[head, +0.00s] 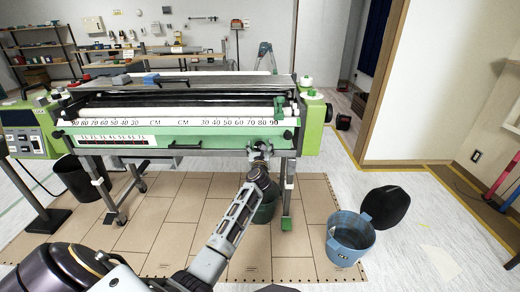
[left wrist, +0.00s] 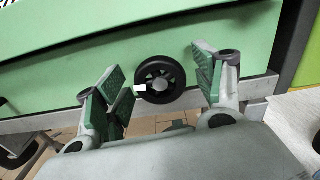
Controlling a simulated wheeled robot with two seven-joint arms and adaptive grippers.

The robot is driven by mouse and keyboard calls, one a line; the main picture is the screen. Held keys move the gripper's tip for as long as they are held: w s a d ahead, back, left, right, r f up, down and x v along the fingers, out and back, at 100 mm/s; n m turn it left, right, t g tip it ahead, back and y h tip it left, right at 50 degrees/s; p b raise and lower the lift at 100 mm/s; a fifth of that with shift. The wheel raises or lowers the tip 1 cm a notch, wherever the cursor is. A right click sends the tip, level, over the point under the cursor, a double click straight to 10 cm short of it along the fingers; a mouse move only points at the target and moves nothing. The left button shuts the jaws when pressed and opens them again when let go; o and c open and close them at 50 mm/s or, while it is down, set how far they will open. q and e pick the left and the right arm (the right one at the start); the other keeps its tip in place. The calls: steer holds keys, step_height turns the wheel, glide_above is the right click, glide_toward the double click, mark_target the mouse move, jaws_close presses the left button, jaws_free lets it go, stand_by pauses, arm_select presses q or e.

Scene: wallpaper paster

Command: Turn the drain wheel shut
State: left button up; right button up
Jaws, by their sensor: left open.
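The drain wheel (left wrist: 160,79) is a black spoked handwheel with a grey hub on the lower green panel of the pasting machine (head: 180,131). A small white tag shows at its left side in the left wrist view. My left gripper (left wrist: 164,88) is open, with its green-padded fingers on either side of the wheel and a visible gap at each side. I cannot tell how far the fingertips stand from the panel. In the head view my left gripper (head: 260,150) is at the machine's lower right front and hides the wheel. My right gripper is not in view.
A dark green bucket (head: 266,208) stands under the machine behind my left arm. A dark bin (head: 75,178) is at the left. Cardboard sheeting (head: 180,215) covers the floor.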

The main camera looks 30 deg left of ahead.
arm_select(q)
steer(key=shift+c, duration=0.8)
steer(key=c, duration=0.9)
steer(key=shift+o, duration=0.2)
